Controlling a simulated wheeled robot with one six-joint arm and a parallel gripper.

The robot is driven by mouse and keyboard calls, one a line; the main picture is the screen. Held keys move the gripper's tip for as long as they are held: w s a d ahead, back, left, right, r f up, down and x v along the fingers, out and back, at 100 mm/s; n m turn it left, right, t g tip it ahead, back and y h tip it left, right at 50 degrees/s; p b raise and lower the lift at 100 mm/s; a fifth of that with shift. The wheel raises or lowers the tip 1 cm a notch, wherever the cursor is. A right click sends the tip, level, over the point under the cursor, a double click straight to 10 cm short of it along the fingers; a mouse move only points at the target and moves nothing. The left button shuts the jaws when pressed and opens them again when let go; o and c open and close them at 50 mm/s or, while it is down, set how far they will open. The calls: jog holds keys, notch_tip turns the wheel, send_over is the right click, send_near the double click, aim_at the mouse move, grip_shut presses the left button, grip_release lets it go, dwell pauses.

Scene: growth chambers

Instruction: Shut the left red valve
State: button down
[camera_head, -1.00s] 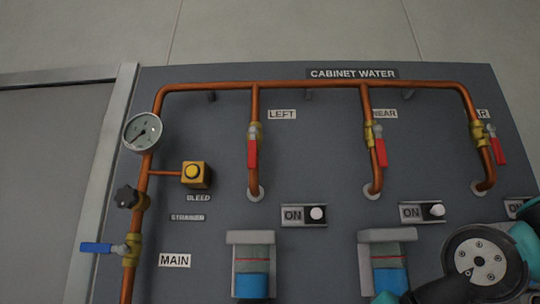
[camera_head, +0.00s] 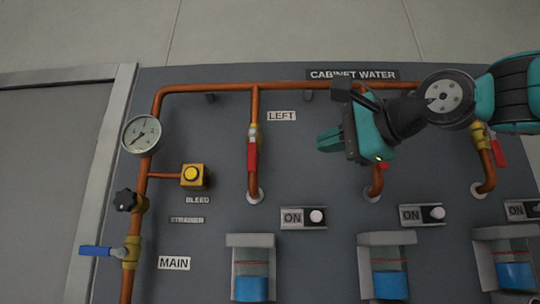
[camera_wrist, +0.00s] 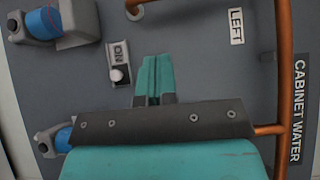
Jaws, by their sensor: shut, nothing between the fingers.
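The left red valve (camera_head: 252,157) is on the copper branch pipe beside the LEFT label (camera_head: 282,116). Its red handle hangs down in line with the pipe. My gripper (camera_head: 328,140) is to the right of this valve, apart from it, with its fingertips pointing left. It covers the middle branch's valve. In the wrist view the two teal fingers (camera_wrist: 153,70) are together with nothing between them. The LEFT label shows there too (camera_wrist: 236,26), but the left valve's red handle is not in that view.
The right red valve (camera_head: 498,153) is partly behind my arm. Below are ON switches (camera_head: 293,217) and small tanks with blue liquid (camera_head: 251,286). At the left are a gauge (camera_head: 141,134), a yellow bleed button (camera_head: 194,175) and a blue main lever (camera_head: 97,250). Open space lies between my fingertips and the left valve.

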aim_at(252, 149)
jog(key=s+a+p+x, duration=0.2)
jog(key=p+x, duration=0.3)
jog(key=x, duration=0.7)
jog(key=shift+p, duration=0.3)
